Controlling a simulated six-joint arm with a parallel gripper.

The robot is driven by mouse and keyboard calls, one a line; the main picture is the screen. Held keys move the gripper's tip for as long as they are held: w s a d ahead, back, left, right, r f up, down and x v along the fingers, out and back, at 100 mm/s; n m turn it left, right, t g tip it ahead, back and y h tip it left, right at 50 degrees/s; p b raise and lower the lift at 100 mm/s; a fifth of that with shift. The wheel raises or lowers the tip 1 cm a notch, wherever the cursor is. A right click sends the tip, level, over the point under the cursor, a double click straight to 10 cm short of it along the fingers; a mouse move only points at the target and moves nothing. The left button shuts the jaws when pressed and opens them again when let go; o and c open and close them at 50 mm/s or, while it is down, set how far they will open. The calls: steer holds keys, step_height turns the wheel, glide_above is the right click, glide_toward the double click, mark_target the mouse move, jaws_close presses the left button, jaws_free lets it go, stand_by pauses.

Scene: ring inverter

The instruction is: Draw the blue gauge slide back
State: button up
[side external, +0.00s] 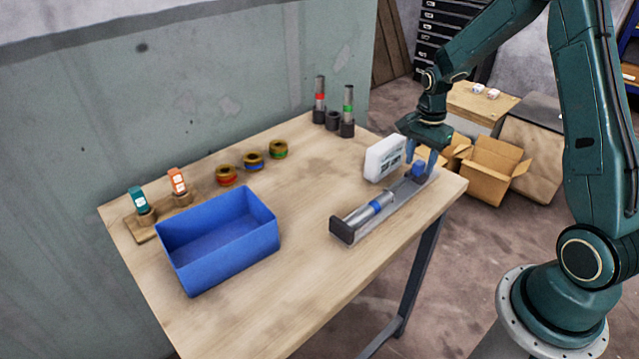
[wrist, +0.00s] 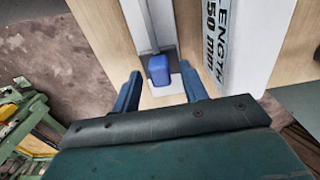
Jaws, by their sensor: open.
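The blue gauge slide (side external: 418,169) is a small blue block near the right end of a long grey gauge channel (side external: 411,188). It also shows in the wrist view (wrist: 158,69), between and just ahead of my fingertips. My gripper (side external: 427,160) points down at that end of the channel. Its blue fingers stand apart in the wrist view (wrist: 160,78), with a visible gap on each side of the slide. A metal cylinder with a blue band (side external: 367,212) lies in the channel, toward its dark end block (side external: 342,231).
A white length sign (side external: 384,158) stands close behind the channel. A blue bin (side external: 220,240) is at the left. Several ringed parts (side external: 253,160), two tagged holders (side external: 160,206) and upright posts (side external: 334,115) line the back. The table (side external: 305,190) is clear between bin and channel.

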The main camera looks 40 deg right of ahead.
steer(key=shift+f, duration=0.6)
steer(key=shift+c, duration=0.2)
jaws_close()
steer(key=shift+d, duration=1.85)
jaws_free()
steer(key=shift+d, duration=0.1)
steer(key=shift+o, duration=0.2)
steer(key=shift+r, duration=0.15)
